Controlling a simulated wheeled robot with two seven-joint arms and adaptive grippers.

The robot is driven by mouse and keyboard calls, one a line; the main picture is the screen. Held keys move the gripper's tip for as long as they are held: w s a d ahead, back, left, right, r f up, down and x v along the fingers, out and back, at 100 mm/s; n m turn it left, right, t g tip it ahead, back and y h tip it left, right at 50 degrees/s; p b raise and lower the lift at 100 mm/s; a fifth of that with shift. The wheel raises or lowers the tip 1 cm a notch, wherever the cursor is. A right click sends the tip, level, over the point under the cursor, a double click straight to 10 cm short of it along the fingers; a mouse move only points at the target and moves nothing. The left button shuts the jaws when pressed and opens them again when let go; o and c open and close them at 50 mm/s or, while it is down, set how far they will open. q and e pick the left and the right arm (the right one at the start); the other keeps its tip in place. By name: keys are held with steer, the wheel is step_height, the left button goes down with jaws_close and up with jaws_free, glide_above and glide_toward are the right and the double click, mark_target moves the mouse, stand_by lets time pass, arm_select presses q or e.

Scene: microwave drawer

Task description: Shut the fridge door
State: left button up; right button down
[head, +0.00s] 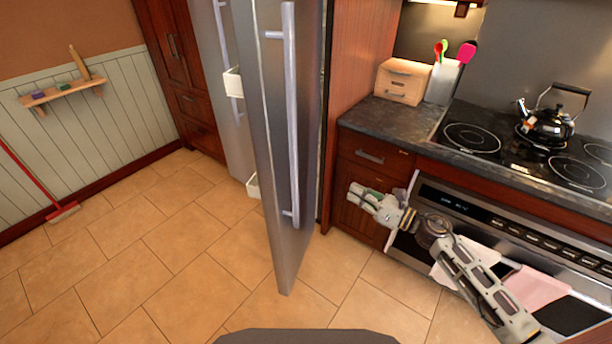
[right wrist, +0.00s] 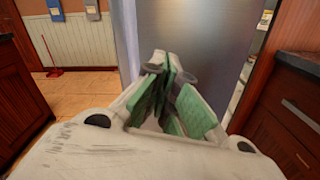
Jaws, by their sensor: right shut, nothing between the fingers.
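The fridge door (head: 265,130) is a tall steel panel standing wide open toward me, with a long vertical bar handle (head: 291,110) on its face. White shelf bins (head: 233,82) show on its inner side. My right gripper (head: 358,195) is shut and empty, to the right of the door and apart from it in the head view, in front of the wooden drawers. In the right wrist view my gripper's green-padded fingers (right wrist: 170,95) point at the steel door (right wrist: 195,40). The gap between them cannot be judged. My left gripper is out of view.
A counter (head: 385,118) with a bread box (head: 402,82) and stove (head: 530,140) with kettle (head: 548,122) stand on the right. An oven (head: 500,235) with a pink towel is below. Tiled floor (head: 150,250) is free left of the door; a broom (head: 62,211) leans by the wall.

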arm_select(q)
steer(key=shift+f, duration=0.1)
arm_select(e)
steer(key=s+a+r+n, duration=0.1)
steer(key=a+r+n+g, duration=0.1)
steer(key=n, duration=0.1)
steer(key=s+r+n+g+y, duration=0.1)
steer(key=r, duration=0.1)
steer(key=shift+s+a+n, duration=0.35)
steer(key=shift+a+n, duration=0.05)
steer(key=p, duration=0.1)
glide_toward(297, 171)
steer(key=p+x, duration=0.1)
steer(key=x, duration=0.4)
steer(key=shift+w+d+p, duration=0.1)
steer(key=shift+p, duration=0.3)
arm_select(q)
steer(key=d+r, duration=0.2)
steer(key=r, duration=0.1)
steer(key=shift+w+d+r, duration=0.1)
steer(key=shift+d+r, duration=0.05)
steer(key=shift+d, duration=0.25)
arm_select(e)
steer(key=shift+x, duration=1.1)
